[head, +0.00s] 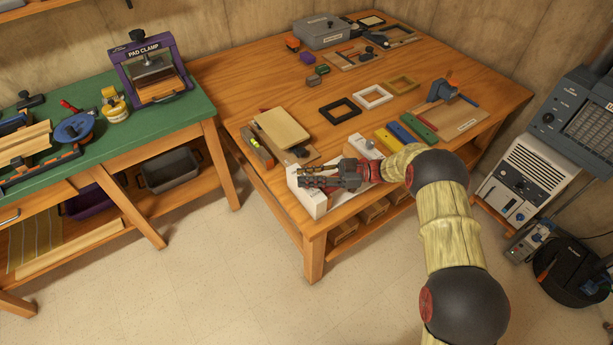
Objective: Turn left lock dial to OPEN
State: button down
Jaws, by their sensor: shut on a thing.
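My gripper (305,180) is over the near left corner of the wooden table, at a white box-like block (309,200) that stands at the table's edge. The gripper points left and its fingers lie against the upper part of the white block. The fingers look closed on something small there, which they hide. No lock dial and no OPEN mark can be made out in the head view; the gripper and arm cover much of the white block.
The wooden table (238,72) holds several frames, coloured bars and a wooden board (281,129) close behind the white block. A green-topped bench (192,110) with a purple pad clamp (140,55) stands left. Grey machines stand right. The floor in front is clear.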

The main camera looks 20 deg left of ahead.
jog(key=c, duration=1.7)
grip_release()
jog(key=shift+o, duration=0.8)
jog(key=shift+d, duration=0.1)
jog(key=v, duration=1.2)
